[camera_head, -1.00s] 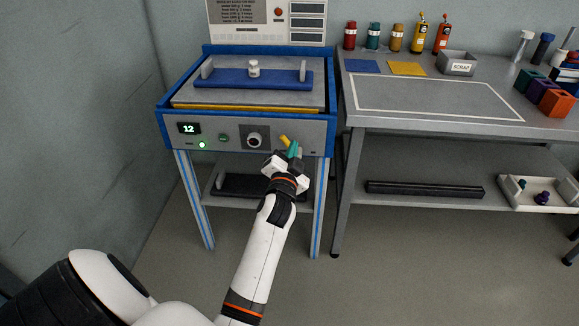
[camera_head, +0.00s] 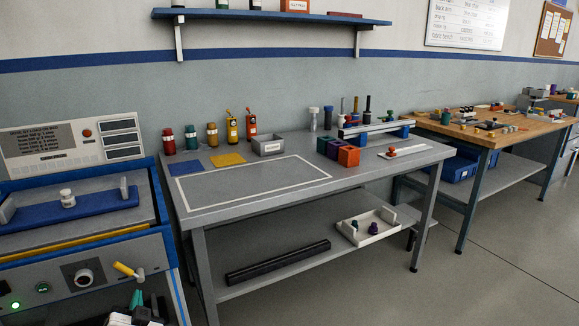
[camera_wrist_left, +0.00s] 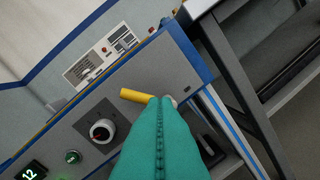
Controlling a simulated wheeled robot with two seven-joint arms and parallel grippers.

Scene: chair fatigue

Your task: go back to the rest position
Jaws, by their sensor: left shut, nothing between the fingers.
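My left gripper (camera_head: 137,298) shows at the bottom left of the head view, in front of the blue-framed test machine's panel (camera_head: 50,290). Its teal fingers are shut and empty; they fill the lower middle of the wrist view (camera_wrist_left: 165,100). A yellow-handled lever (camera_head: 125,269) sticks out of the panel just above the fingertips. It also shows in the wrist view (camera_wrist_left: 138,96), beside the fingertips; I cannot tell whether they touch. My right gripper is in neither view.
A grey workbench (camera_head: 260,208) stands right of the machine, with bottles, coloured blocks and a scrap bin (camera_head: 269,145) on it. Its lower shelf holds a black bar (camera_head: 278,262) and a white tray (camera_head: 368,238). Open floor lies at the lower right.

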